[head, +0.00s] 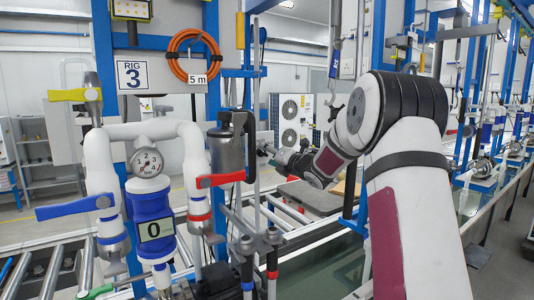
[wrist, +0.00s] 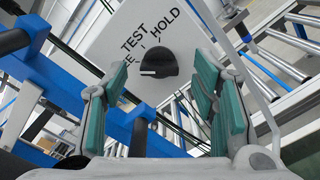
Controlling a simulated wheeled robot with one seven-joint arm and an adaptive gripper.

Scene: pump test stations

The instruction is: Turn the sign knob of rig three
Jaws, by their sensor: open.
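In the wrist view a black round knob (wrist: 157,62) sits on a white sign plate (wrist: 185,25). The plate is lettered TEST and HOLD, with a third word partly visible at the left. A white line on the knob points left in the picture. My gripper (wrist: 160,85) is open, its teal pads on either side of the knob with gaps, not touching it. The RIG 3 label (head: 133,75) hangs on the blue frame.
The grey cylinder (head: 226,150) stands close to my gripper. Roller conveyors run below.

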